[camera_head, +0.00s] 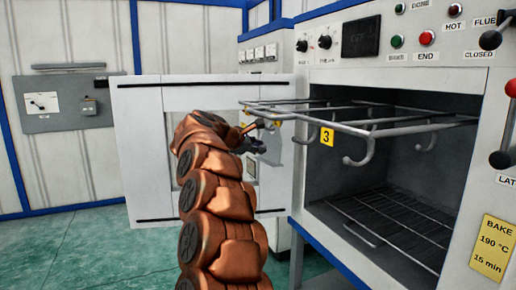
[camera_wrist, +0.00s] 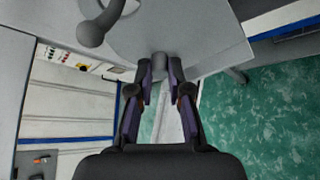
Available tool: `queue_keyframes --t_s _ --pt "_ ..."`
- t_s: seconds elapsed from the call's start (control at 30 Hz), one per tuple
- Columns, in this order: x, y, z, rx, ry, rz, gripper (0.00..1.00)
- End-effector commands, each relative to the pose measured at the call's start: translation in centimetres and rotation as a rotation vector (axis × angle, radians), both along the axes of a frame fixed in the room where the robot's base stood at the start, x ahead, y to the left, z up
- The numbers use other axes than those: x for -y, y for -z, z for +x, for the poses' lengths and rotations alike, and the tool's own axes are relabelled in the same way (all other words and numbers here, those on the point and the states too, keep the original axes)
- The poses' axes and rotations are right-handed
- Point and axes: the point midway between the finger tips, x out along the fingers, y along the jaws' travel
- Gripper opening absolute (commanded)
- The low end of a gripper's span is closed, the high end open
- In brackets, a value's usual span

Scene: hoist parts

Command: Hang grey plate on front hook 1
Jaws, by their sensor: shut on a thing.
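In the wrist view my gripper (camera_wrist: 161,80) is shut on a short grey stub of the grey plate (camera_wrist: 190,35), whose broad, curved-edged face fills the top middle. In the head view my gripper (camera_head: 262,138) is at the left front end of the hook rack (camera_head: 400,131), beside the oven opening; I cannot make out the plate there. A yellow tag reading 3 (camera_head: 327,137) hangs at the rack's front. Smaller yellow marks lie to its left, near my gripper, and I cannot read a 1. A grey round-ended rod (camera_wrist: 90,34), possibly a hook, shows left of the plate.
The oven chamber stands open, with a wire shelf (camera_head: 395,230) low inside. A white panel (camera_head: 140,160) stands behind my arm. Levers with dark knobs (camera_head: 500,160) are at the right. Green floor is clear at the left.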

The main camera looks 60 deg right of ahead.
Motion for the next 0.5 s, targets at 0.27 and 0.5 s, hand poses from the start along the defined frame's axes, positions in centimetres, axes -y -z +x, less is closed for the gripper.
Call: queue_keyframes --t_s 0.27,0.5 --pt "-0.02 0.22 0.07 0.0 -0.002 -0.004 0.0" --pt "-0.03 0.57 0.12 0.001 -0.001 -0.004 0.0"
